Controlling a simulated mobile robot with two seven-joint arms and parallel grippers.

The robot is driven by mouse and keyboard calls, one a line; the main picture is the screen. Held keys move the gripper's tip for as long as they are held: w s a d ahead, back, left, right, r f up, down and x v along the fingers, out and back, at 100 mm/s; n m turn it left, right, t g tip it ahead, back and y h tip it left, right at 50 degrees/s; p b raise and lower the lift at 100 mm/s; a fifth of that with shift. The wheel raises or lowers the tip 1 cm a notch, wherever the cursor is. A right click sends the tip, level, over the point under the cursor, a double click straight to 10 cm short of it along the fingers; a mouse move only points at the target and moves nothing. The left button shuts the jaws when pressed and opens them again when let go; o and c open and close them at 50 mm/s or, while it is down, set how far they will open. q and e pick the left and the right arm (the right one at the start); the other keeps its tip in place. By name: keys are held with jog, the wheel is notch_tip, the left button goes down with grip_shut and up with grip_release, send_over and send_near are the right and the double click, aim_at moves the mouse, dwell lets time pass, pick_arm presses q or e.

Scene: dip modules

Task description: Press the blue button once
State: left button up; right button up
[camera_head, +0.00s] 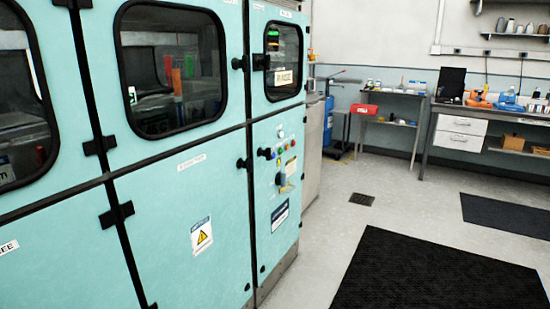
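A control panel (272,200) is on the narrow front of the teal machine cabinet (170,180), right of centre-left in the head view. A grey switch with a dark handle (281,179) is below the row. Neither of my grippers shows in the head view.
Dark window frames (172,70) and black hinges (117,213) stand out from the cabinet. Black mats (440,275) lie on the grey floor at right. A workbench (480,112) stands against the far wall. The floor before the panel looks clear.

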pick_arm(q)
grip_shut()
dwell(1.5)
